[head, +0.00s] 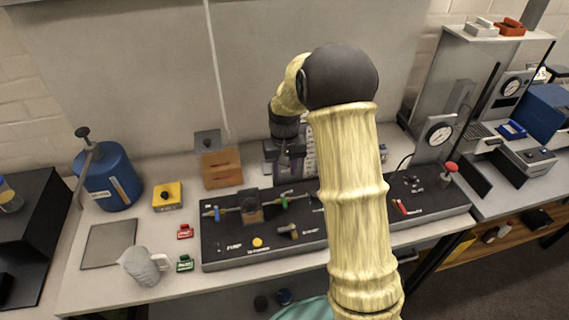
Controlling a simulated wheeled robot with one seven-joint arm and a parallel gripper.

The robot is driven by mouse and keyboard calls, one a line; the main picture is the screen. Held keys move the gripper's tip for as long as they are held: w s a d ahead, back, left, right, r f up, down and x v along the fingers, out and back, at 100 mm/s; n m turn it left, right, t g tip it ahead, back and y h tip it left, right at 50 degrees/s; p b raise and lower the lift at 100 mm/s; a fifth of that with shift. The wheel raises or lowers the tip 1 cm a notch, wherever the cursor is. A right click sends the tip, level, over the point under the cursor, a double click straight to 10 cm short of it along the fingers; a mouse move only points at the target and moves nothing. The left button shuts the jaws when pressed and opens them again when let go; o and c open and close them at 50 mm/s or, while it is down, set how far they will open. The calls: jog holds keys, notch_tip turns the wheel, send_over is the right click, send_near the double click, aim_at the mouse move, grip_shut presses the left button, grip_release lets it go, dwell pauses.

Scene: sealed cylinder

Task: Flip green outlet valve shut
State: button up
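A black panel (222,246) lies on the bench. A small green valve handle (284,201) sits on it, on the line right of a brownish, see-through chamber (251,210). A blue valve handle (216,213) is on the chamber's left side. The green handle's exact angle is too small to tell. My gripper (284,165) hangs above and behind the green handle, apart from it in the picture. Its fingertips are dark and small, so I cannot tell whether they are open or shut. My arm hides the middle-right part of the panel.
A wooden box (222,169), yellow box (167,196), blue tank (109,180) and grey jug (140,267) stand left. A dial gauge (438,133) and a red knob (451,167) are right.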

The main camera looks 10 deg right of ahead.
jog(key=shift+r, duration=1.75)
jog(key=s+r+t, duration=0.1)
jog(key=s+t, duration=0.1)
jog(key=s, duration=1.9)
jog(key=shift+d+t, duration=0.3)
jog(key=shift+d, duration=0.15)
jog(key=shift+r, duration=0.1)
